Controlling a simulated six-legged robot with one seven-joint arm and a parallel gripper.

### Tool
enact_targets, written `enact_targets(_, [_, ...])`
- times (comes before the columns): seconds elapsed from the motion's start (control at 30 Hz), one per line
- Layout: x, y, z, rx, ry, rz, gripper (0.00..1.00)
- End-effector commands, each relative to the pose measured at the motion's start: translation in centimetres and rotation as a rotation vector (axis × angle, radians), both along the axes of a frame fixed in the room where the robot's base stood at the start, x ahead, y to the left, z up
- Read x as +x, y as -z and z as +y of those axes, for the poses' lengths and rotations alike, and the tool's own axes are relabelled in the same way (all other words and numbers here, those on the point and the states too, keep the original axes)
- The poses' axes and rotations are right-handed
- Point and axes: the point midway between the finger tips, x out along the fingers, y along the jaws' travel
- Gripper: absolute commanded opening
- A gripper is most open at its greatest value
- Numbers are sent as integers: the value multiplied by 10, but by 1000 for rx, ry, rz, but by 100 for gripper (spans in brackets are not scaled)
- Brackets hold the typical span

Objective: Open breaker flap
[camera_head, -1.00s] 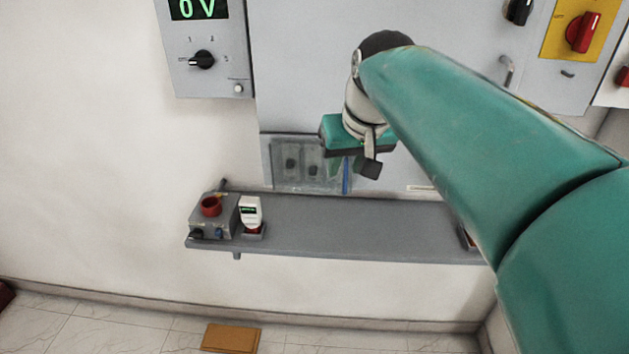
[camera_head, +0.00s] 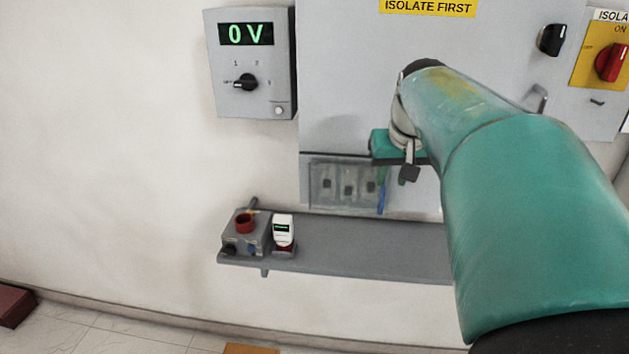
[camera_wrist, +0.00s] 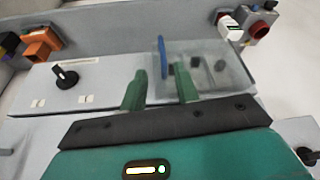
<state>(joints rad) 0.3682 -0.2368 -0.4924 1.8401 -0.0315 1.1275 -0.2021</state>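The breaker flap is a clear cover (camera_head: 340,186) low on the grey cabinet, with dark breaker switches behind it. It also shows upside down in the wrist view (camera_wrist: 222,66). A blue upright handle (camera_head: 381,201) is at the flap's right edge; the wrist view shows it as a blue bar (camera_wrist: 162,56). My gripper (camera_wrist: 160,72) is open, its two green fingers apart and nothing held between them. The blue handle appears just beyond the fingertips, in line with the gap. In the head view my gripper's fingers (camera_head: 382,174) are partly hidden, above the handle. I cannot tell whether they touch it.
A grey shelf (camera_head: 350,254) runs below the flap, with a grey box with a red ring (camera_head: 245,235) and a white meter (camera_head: 283,231) on its left. A panel reading 0 V (camera_head: 250,65) hangs at upper left. A black knob (camera_wrist: 66,77) is near my gripper.

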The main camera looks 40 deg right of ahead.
Motion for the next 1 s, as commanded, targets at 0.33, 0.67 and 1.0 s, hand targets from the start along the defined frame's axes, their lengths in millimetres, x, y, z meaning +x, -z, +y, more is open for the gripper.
enact_targets(0.33, [22, 60, -10, 2, -5, 1, 31])
enact_targets(0.67, [29, 76, -12, -1, -6, -2, 31])
enact_targets(1.0, [29, 75, -12, 0, -6, -1, 0])
